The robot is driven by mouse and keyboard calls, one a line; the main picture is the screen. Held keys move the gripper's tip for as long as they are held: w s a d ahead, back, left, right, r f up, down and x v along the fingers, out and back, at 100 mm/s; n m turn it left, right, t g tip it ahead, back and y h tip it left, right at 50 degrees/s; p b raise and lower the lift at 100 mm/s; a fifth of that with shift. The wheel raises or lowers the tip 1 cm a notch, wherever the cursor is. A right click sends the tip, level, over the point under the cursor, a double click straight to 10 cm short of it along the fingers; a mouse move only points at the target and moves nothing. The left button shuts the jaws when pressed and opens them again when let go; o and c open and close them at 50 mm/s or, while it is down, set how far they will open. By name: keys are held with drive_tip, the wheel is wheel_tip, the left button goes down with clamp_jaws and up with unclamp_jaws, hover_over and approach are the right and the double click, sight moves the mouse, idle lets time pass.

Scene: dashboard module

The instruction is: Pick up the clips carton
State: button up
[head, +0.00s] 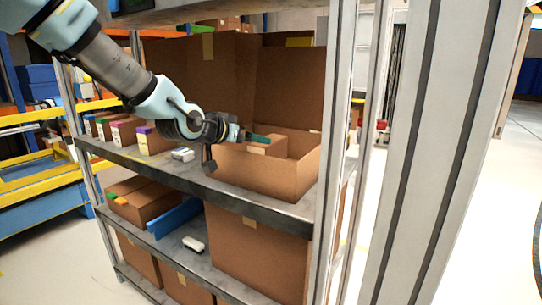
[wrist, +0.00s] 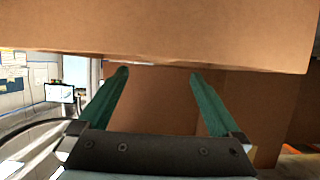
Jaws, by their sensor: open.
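No label reading clips is legible, so I cannot tell for certain which box is the clips carton. A small brown carton (head: 290,145) with pale tape sits inside a low open cardboard box (head: 245,175) on the upper shelf. My gripper (head: 262,138) is at that carton's top left, above the open box. In the wrist view, my gripper (wrist: 160,74) has its two green fingers apart. A brown cardboard face (wrist: 160,30) fills the top of that view, its lower edge near the fingertips. More cardboard (wrist: 160,100) shows between the fingers. Contact cannot be told.
Small cartons with coloured tops (head: 122,130) line the shelf's left. A small pale object (head: 182,154) lies at the front edge. A tall box (head: 290,85) stands behind the open box. A metal upright (head: 330,120) bounds the right. The lower shelf holds more boxes (head: 255,250).

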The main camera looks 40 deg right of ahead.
sight(257, 145)
drive_tip(key=x, duration=0.3)
drive_tip(key=shift+w+d+f+p, duration=0.1)
drive_tip(key=shift+d+f+p, duration=0.1)
drive_tip(key=shift+d+p, duration=0.15)
drive_tip(key=shift+s+f+p+x, duration=0.15)
drive_tip(key=shift+p+x, duration=0.5)
drive_tip(key=shift+x, duration=0.65)
drive_tip(key=shift+s+f+p+x, duration=0.15)
drive_tip(key=shift+p+x, duration=0.45)
drive_tip(key=shift+x, duration=0.7)
drive_tip(key=shift+a, duration=0.1)
drive_tip(key=shift+r, duration=0.15)
clamp_jaws()
